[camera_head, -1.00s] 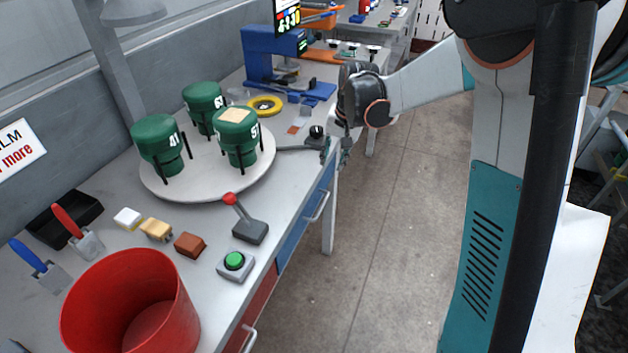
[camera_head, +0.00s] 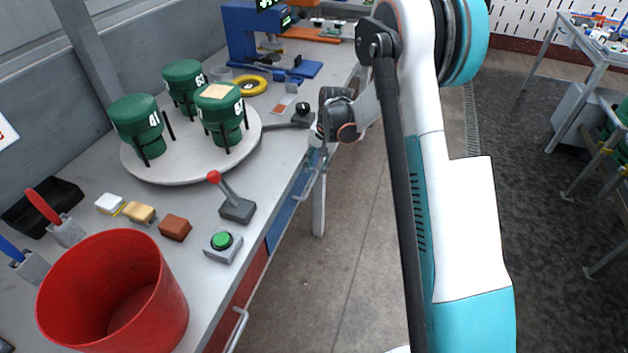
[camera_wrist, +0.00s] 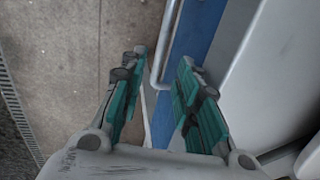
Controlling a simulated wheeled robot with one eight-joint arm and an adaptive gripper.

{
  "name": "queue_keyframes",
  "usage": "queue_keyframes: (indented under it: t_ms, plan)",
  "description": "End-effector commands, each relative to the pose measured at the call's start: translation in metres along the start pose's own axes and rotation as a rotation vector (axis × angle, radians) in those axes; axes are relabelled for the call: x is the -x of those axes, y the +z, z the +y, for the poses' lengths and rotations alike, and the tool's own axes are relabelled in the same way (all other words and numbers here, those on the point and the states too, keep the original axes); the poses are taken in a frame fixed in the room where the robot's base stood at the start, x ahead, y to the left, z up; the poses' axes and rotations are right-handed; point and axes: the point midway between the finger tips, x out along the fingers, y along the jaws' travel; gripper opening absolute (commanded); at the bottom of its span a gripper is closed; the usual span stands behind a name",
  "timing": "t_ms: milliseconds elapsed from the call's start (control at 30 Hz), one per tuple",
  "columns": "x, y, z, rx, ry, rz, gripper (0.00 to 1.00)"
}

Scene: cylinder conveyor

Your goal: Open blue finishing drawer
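The blue drawer (camera_head: 284,217) is set in the bench front, under the grey top, and appears closed. Its metal handle (camera_head: 306,184) shows on the front. My gripper (camera_head: 318,158) is low beside the bench edge at this drawer; its fingers are partly hidden in the head view. In the wrist view my gripper (camera_wrist: 160,65) is open, with two teal fingers apart. The handle bar (camera_wrist: 162,45) lies between and ahead of the fingertips, in front of the blue drawer face (camera_wrist: 198,32). I see no grip on it; whether a finger touches it I cannot tell.
A red drawer (camera_head: 238,300) is nearer in the same bench. On top are a red bucket (camera_head: 112,295), a red-knobbed lever (camera_head: 236,208), a green button (camera_head: 222,241) and a round turntable (camera_head: 190,172) with green cylinders. The floor (camera_head: 350,270) beside the bench is clear.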

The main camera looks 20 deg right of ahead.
Motion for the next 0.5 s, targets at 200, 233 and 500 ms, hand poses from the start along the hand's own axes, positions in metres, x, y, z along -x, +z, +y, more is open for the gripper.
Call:
queue_keyframes:
  t_ms: [200,233,500]
  plan:
    - [-0.039,0.0,0.0,0.0,0.0,0.0,0.3]
    - [-0.042,0.0,0.0,0.0,0.0,0.0,0.3]
    - [-0.056,0.0,0.0,-0.001,0.0,0.0,0.3]
